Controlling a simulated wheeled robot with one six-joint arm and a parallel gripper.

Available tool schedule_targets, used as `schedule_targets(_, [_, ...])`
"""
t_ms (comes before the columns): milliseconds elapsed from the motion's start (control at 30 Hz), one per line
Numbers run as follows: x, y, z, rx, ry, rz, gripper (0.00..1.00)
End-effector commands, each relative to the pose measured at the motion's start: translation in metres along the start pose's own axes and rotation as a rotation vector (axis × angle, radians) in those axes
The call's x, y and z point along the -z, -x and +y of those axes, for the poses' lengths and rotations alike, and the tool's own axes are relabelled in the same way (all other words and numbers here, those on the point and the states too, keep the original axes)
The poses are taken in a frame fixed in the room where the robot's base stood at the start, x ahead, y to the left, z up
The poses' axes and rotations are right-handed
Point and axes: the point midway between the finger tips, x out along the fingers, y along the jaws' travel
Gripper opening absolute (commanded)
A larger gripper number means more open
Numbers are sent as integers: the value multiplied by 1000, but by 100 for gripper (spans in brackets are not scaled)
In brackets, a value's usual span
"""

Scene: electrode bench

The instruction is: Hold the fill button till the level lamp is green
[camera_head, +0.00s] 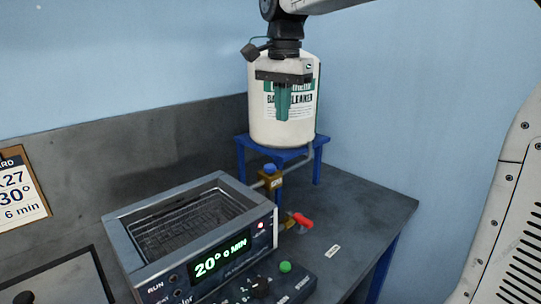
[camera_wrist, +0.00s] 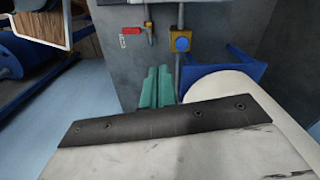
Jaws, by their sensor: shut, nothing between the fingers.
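In the head view a small lamp (camera_head: 261,225) on the bath's front glows red. A blue button (camera_head: 270,168) sits on top of a brass fitting in the pipe between the white jug and the bath; it also shows in the wrist view (camera_wrist: 181,44). A green button (camera_head: 285,267) is on the front control panel. I cannot read which button is the fill button. My gripper (camera_head: 282,118) is shut and empty, its green fingers pointing down in front of the jug in the picture, above and apart from the blue button. The fingers also show in the wrist view (camera_wrist: 157,88).
The white jug (camera_head: 262,125) stands on a blue stand (camera_head: 317,160). A red tap handle (camera_head: 302,220) sticks out beside the bath. The bench's right side (camera_head: 365,215) is clear.

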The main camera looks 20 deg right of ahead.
Motion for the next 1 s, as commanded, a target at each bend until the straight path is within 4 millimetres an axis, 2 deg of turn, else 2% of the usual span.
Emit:
schedule_targets(33, [8,1,-16,-6,-48,-4,0])
schedule_targets(100, [16,3,-31,-10,-111,-6,0])
schedule_targets(200, [22,4,-44,-15,-167,-8,0])
schedule_targets(667, [24,3,-48,-16,-192,-8,0])
schedule_targets(833, [24,-16,-48,-18,-192,-9,0])
schedule_targets(1000, [23,-51,-47,-19,-191,-9,0])
